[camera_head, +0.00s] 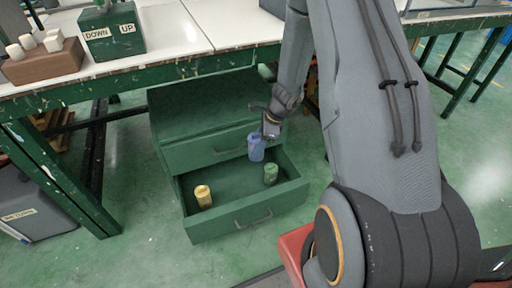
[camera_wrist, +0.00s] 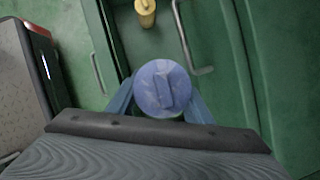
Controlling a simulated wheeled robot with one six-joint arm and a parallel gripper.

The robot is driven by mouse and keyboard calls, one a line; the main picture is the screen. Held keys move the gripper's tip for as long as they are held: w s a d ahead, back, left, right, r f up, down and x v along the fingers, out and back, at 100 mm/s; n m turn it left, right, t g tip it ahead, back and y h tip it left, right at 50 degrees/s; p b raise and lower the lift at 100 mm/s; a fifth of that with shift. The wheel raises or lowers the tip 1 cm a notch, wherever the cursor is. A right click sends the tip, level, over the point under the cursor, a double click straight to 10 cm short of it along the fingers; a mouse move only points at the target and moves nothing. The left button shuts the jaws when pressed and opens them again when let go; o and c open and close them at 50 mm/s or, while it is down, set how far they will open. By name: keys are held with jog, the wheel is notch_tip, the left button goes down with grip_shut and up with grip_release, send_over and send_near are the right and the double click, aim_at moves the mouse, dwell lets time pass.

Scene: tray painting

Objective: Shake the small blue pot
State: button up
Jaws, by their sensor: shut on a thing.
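The small blue pot (camera_head: 256,149) is upright in my gripper (camera_head: 268,138), above the open drawer of a green cabinet. In the wrist view the blue pot's round lid with a raised bar (camera_wrist: 162,88) sits between the two fingers of my gripper (camera_wrist: 160,97). The gripper is shut on the pot. The pot's lower body is hidden below its lid in the wrist view.
The open green drawer (camera_head: 250,218) holds a yellow pot (camera_head: 203,196) at left and a green pot (camera_head: 270,174) at right. A white-topped workbench (camera_head: 165,35) stands behind, with a wooden block (camera_head: 42,62) and a DOWN/UP box (camera_head: 112,32). A grey bin (camera_head: 32,205) stands at left.

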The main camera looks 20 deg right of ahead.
aim_at(250, 145)
jog(key=a, duration=0.3)
jog(key=shift+a, duration=0.15)
jog(key=d+p, duration=0.2)
jog(key=d, duration=0.5)
jog(key=a, duration=0.7)
jog(key=d+p, duration=0.2)
jog(key=d, duration=0.5)
jog(key=a, duration=0.7)
jog(key=shift+b, duration=0.3)
jog(key=d+p, duration=0.2)
jog(key=d, duration=0.5)
jog(key=a, duration=0.7)
jog(key=d, duration=0.7)
jog(key=a, duration=0.7)
jog(key=shift+p, duration=0.35)
jog(key=d, duration=0.6)
jog(key=shift+d+p, duration=0.3)
jog(key=shift+p, duration=0.15)
jog(key=a, duration=0.6)
jog(key=shift+a, duration=0.35)
jog(key=shift+c, duration=0.2)
jog(key=d, duration=0.7)
jog(key=a+p, duration=0.1)
jog(key=a, duration=0.6)
jog(key=d, duration=0.3)
jog(key=shift+d, duration=0.3)
jog(key=shift+a, duration=0.1)
